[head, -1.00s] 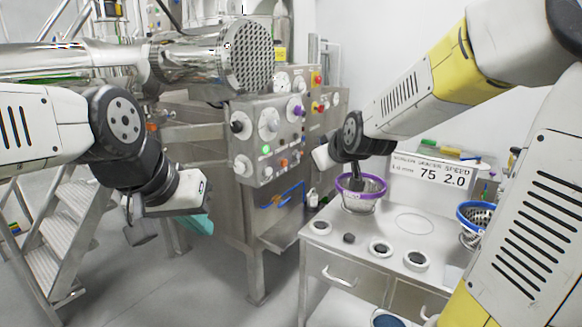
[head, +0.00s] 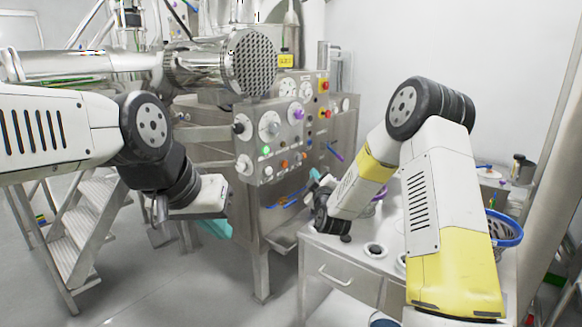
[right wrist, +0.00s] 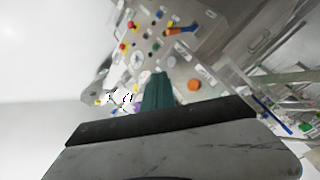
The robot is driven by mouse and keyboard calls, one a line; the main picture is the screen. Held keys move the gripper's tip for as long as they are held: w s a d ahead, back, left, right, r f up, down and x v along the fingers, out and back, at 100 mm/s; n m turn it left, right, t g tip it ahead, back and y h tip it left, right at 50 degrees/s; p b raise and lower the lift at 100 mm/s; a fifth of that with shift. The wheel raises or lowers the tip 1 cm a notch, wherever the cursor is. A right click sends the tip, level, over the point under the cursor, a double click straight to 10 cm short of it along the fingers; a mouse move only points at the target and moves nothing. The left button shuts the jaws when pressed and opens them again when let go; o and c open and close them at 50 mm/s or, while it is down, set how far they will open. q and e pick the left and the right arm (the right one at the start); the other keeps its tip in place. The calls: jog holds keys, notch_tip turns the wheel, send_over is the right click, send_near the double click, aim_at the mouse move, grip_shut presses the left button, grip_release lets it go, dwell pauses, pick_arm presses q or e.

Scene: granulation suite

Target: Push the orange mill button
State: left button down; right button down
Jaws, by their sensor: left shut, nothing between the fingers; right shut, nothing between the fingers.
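The steel control panel (head: 252,130) stands in the middle of the head view, with knobs, dials and a lit green button (head: 266,151). A small orange button (head: 284,164) sits to the right of the green one; an orange button (right wrist: 194,84) also shows in the right wrist view. I cannot read the labels. My right gripper (head: 315,174) is shut and empty, right of the panel's lower part and apart from the button. Its teal fingers (right wrist: 157,92) point toward the panel in the right wrist view. My left gripper (head: 215,228) is shut and empty, low and left of the panel.
A steel table (head: 318,252) with round dishes stands at the right, partly behind my right arm. A blue-rimmed sieve (head: 507,229) stands on it. A perforated steel cylinder (head: 253,62) juts out above the panel. Metal steps (head: 80,235) are at the left.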

aim_at(285, 164)
dwell(0.3)
jog(key=w+a, duration=0.5)
jog(key=a, duration=0.2)
dwell(0.3)
jog(key=shift+w+a, duration=0.1)
dwell(1.8)
jog(key=shift+w+a, duration=0.2)
jog(key=shift+a, duration=0.1)
jog(key=shift+w+a, duration=0.3)
jog(key=shift+a, duration=0.1)
dwell(0.8)
jog(key=shift+d, duration=0.1)
jog(key=shift+s+d, duration=0.55)
jog(key=shift+d, duration=0.05)
jog(key=shift+d, duration=0.1)
